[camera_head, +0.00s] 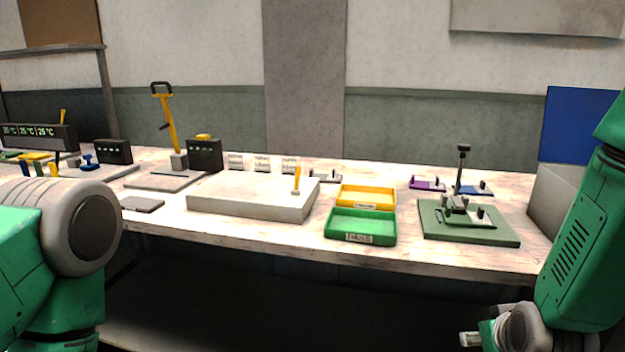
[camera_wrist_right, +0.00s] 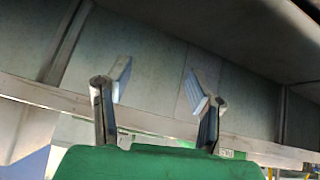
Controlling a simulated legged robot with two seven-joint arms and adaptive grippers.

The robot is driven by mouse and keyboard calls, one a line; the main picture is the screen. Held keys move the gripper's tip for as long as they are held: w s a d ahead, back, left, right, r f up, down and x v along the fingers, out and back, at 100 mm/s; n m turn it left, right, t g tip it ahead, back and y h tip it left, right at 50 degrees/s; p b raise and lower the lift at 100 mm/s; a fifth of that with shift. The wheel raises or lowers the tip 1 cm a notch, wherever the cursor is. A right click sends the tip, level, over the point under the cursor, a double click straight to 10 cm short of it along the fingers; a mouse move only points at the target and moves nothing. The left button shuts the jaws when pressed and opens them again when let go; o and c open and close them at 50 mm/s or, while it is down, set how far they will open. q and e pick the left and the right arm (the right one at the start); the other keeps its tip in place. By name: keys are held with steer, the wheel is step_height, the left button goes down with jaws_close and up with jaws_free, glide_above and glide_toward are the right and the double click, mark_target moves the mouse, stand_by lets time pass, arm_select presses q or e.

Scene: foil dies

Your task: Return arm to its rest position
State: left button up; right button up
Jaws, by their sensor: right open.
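My right arm comes in at the right edge of the head view. Its gripper (camera_head: 472,340) is partly seen at the bottom, low in front of the workbench (camera_head: 440,262) and below its top. In the right wrist view the gripper (camera_wrist_right: 160,84) has its two fingers spread apart, with nothing between them. My left arm shows at the left edge of the head view; its gripper is out of the frame.
On the bench stand a green tray (camera_head: 361,227), a yellow tray (camera_head: 366,197), a pale block (camera_head: 252,197), and a green base with a fixture (camera_head: 467,222). A grey box (camera_head: 562,203) stands near my right arm. The space under the bench front looks dark and clear.

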steer(key=s+a+f+g, duration=0.1)
steer(key=s+f+g, duration=0.1)
steer(key=s+f, duration=0.4)
steer(key=s+a+f+g+y, duration=0.1)
steer(key=s+f+g, duration=0.2)
steer(key=s+f, duration=0.4)
steer(key=s+f+n+g, duration=0.1)
steer(key=s+f, duration=0.5)
steer(key=s, duration=0.9)
steer(key=shift+s+a+f+g+y, duration=0.25)
steer(key=shift+a+f+g+y, duration=0.15)
steer(key=shift+g, duration=0.3)
steer(key=shift+w, duration=0.15)
